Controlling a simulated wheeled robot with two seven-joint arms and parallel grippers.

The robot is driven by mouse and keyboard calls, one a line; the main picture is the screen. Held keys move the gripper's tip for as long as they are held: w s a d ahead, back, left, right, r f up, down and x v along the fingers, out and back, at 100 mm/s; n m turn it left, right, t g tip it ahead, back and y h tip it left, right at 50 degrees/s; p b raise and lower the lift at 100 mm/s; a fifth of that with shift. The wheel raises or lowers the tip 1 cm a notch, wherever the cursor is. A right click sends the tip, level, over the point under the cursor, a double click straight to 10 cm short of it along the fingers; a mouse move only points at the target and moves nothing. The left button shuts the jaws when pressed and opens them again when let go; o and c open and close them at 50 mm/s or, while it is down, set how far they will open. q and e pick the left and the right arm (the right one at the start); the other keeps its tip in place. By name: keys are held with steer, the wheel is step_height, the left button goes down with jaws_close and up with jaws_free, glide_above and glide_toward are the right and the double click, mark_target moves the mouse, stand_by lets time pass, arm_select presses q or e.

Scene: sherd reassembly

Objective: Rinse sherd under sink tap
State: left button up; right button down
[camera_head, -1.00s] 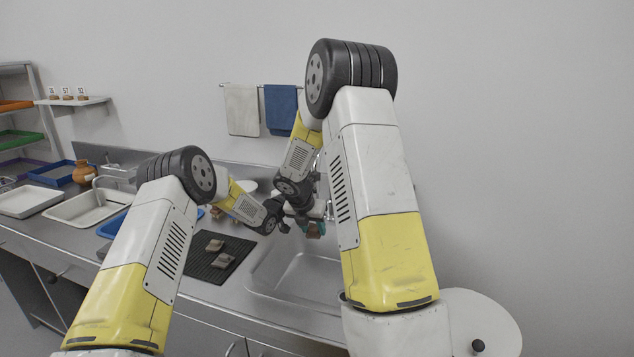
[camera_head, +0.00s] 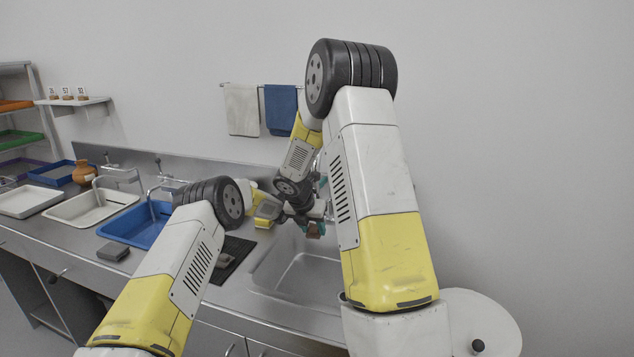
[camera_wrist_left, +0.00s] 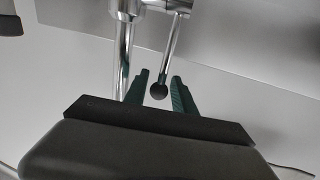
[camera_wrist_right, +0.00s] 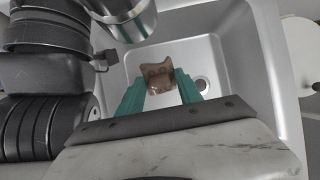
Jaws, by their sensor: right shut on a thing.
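My right gripper (camera_wrist_right: 157,92) is shut on a brown sherd (camera_wrist_right: 155,78), which it holds above the steel sink (camera_wrist_right: 215,60); the drain shows beyond it in the right wrist view. In the head view the sherd (camera_head: 314,231) is small, over the sink's back left part. My left gripper (camera_wrist_left: 160,84) is open, with its green fingers on either side of the ball-ended lever (camera_wrist_left: 158,91) of the chrome tap (camera_wrist_left: 122,50). In the head view its fingertips (camera_head: 322,181) show above the right gripper, mostly hidden by the arms. I see no water.
A dark mat (camera_head: 236,256) left of the sink is partly hidden by my left arm. A blue basin (camera_head: 118,230), a white basin (camera_head: 62,212) and a grey block (camera_head: 113,252) are further left. Towels (camera_head: 242,110) hang on the wall behind.

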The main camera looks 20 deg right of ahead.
arm_select(q)
jaws_close()
stand_by(1.3)
